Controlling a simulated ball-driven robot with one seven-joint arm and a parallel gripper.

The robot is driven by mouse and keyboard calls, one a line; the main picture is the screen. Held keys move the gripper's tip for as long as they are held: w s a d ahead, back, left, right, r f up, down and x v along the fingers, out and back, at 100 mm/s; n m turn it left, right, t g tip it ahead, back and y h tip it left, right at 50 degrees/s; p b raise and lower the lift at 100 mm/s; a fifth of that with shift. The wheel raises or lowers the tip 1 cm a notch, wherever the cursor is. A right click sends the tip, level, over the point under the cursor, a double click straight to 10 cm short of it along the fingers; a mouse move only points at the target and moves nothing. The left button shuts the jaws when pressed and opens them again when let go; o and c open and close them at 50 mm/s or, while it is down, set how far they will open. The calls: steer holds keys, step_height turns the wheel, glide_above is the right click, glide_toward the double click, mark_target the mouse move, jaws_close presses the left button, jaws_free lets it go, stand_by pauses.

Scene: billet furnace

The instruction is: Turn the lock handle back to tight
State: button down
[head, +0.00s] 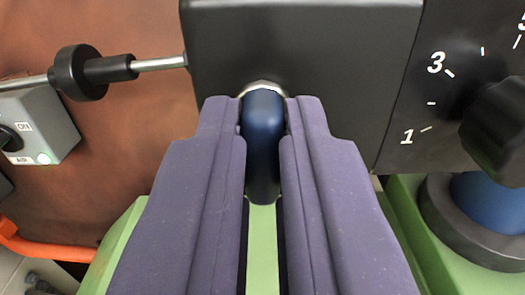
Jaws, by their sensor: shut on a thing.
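The lock handle (263,150) is a dark blue rounded lever in the middle of the head view. It comes out of a silver collar (263,88) at the lower edge of a black housing (300,45) and points down in the picture. My gripper (264,122) has two purple-grey fingers, one on each side of the handle, shut on it. The fingers hide the handle's sides; its rounded lower end shows between them.
A black dial knob (497,128) with a number scale is at the right. Below it is a blue part on a dark round base (470,235). A metal rod with a black collar (78,72) runs left. A grey ON/AIR switch box (35,125) and an orange bar (45,248) are at the left.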

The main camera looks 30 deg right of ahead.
steer(key=m+b, duration=0.2)
steer(key=m, duration=0.2)
steer(key=m+b, duration=0.1)
steer(key=m, duration=0.3)
steer(key=shift+d+f+m+b, duration=0.1)
steer(key=shift+m+b, duration=0.25)
steer(key=shift+m, duration=0.05)
steer(key=m+b, duration=0.1)
steer(key=m, duration=0.3)
steer(key=shift+s, duration=0.1)
steer(key=m, duration=0.4)
steer(key=shift+m, duration=0.3)
steer(key=shift+f, duration=0.1)
steer(key=c, duration=1.2)
jaws_free()
steer(key=shift+d, duration=0.1)
steer(key=shift+o, duration=0.2)
